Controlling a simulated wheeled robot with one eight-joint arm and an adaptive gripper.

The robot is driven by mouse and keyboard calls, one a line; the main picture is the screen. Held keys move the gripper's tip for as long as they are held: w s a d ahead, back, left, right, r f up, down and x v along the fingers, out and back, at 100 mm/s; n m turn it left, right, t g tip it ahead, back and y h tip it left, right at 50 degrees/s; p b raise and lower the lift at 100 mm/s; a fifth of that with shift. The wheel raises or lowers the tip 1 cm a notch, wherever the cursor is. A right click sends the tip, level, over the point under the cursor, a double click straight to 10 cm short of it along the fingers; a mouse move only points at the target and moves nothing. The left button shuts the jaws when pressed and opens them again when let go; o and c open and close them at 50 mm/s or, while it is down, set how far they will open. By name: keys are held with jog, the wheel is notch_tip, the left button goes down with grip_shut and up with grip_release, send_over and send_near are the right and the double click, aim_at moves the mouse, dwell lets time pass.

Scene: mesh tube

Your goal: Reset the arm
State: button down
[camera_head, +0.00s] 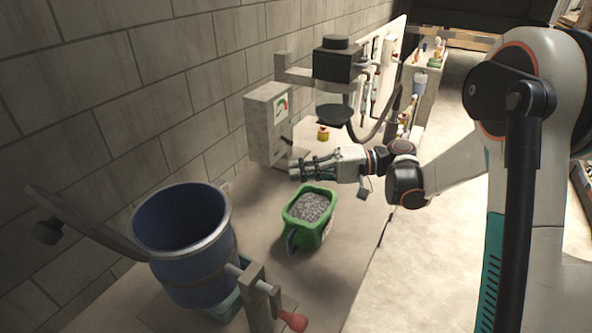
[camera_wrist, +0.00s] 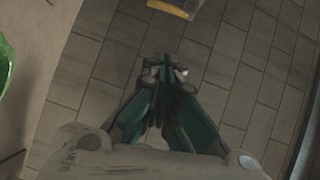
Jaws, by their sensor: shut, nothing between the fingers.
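My gripper (camera_head: 302,169) is at the end of my arm, which reaches in from the right in the head view. It is above the worktable, just behind and above a green container (camera_head: 326,232) of grey gravel, and apart from it. In the wrist view my gripper (camera_wrist: 160,68) shows its dark green fingers closed together with nothing between them. Wall bricks or floor tiles fill the view behind them. A green rim (camera_wrist: 5,75) shows at the left edge of the wrist view.
A blue drum (camera_head: 185,250) with a crank and red handle (camera_head: 293,321) stands at the front left. A grey box with a gauge (camera_head: 268,122) and a black-topped machine (camera_head: 338,62) stand behind my gripper. The floor on the right (camera_head: 455,225) is clear.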

jog(key=s+d+f+m+t+h+b, duration=0.1)
jog(key=s+d+t+h, duration=0.3)
jog(key=s+d+h, duration=0.4)
jog(key=s+d+f+m+t+h+b, duration=0.1)
jog(key=s+d+t+h, duration=0.3)
jog(key=s+d+h, duration=0.5)
jog(key=s+f, duration=0.1)
jog(key=s, duration=0.5)
jog(key=shift+d+b, duration=0.15)
jog(key=shift+b, duration=0.15)
jog(key=shift+s+f, duration=0.1)
